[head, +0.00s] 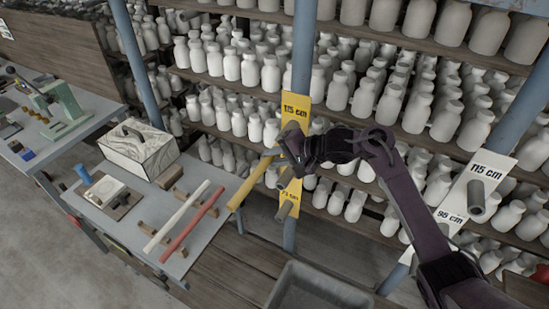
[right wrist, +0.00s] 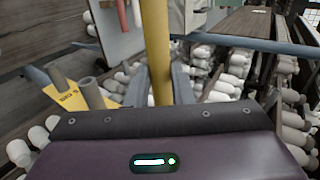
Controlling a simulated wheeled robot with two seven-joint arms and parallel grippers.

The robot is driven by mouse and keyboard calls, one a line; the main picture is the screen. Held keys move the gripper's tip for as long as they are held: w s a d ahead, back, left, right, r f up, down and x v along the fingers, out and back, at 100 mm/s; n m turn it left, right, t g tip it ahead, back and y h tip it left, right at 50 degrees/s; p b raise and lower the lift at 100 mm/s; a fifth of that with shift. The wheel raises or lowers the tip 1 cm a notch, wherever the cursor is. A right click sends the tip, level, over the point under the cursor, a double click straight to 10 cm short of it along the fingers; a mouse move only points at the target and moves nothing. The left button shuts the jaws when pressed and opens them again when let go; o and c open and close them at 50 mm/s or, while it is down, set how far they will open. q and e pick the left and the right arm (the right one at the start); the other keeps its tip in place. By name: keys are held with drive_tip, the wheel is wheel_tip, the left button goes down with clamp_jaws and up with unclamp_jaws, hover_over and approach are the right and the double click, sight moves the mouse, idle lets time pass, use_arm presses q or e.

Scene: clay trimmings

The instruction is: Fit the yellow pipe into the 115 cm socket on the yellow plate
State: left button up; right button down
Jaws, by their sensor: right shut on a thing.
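The yellow pipe (head: 246,187) is held by my right gripper (head: 280,153) in front of the yellow plate (head: 291,112), its free end pointing down and left. In the right wrist view the pipe (right wrist: 160,72) runs between the two fingers. The yellow plate is fixed to a blue post. Its upper label reads 115 cm; my gripper hides the part just below that label. A grey socket (head: 284,210) sticks out by the lower label. In the right wrist view the plate (right wrist: 68,97) lies left of the pipe, with grey sockets (right wrist: 91,94). My left gripper is out of view.
A white plate (head: 480,178) at the right also has a 115 cm label and grey sockets. A white pipe (head: 178,217) and a red pipe (head: 193,223) lie on wooden rests on the left table (head: 213,180). Shelves of pale bottles stand behind. A grey bin (head: 317,285) is below.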

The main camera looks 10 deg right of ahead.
drive_tip(key=shift+w+d+r, duration=0.1)
drive_tip(key=shift+w+d, duration=0.05)
drive_tip(key=shift+w, duration=0.05)
drive_tip(key=c, duration=1.2)
unclamp_jaws()
drive_tip(key=shift+s, duration=0.1)
drive_tip(key=b+v, duration=0.2)
drive_tip(key=v, duration=0.5)
drive_tip(key=shift+s+d+r, duration=0.2)
drive_tip(key=shift+d, duration=0.05)
